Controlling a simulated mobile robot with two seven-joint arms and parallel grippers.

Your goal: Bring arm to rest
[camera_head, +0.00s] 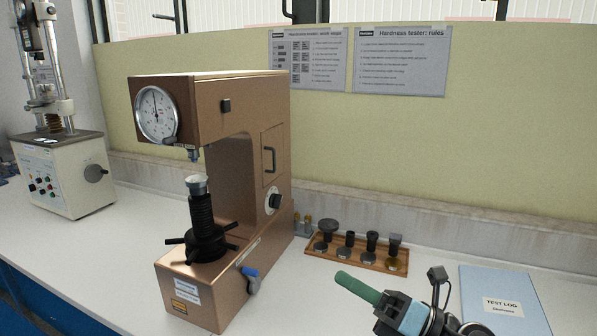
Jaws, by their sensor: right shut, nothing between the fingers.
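My right gripper (345,279) comes in at the bottom of the head view, right of centre. Its green fingers are closed together, with nothing held, and point up and left over the white bench. They are to the right of the hardness tester (235,90) and apart from it in the picture. The copper-coloured tester has a round dial (157,114), a black elevating screw with a spoked handwheel (205,243), and a blue-tipped lever (250,278) at its right side. My left gripper does not show.
A wooden rack (345,257) with several anvils stands behind my right gripper. A blue test log (483,285) lies to its right. Another testing machine (62,165) stands at the far left. Two rule sheets (402,60) hang on the yellow back panel. Bench between the machines is clear.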

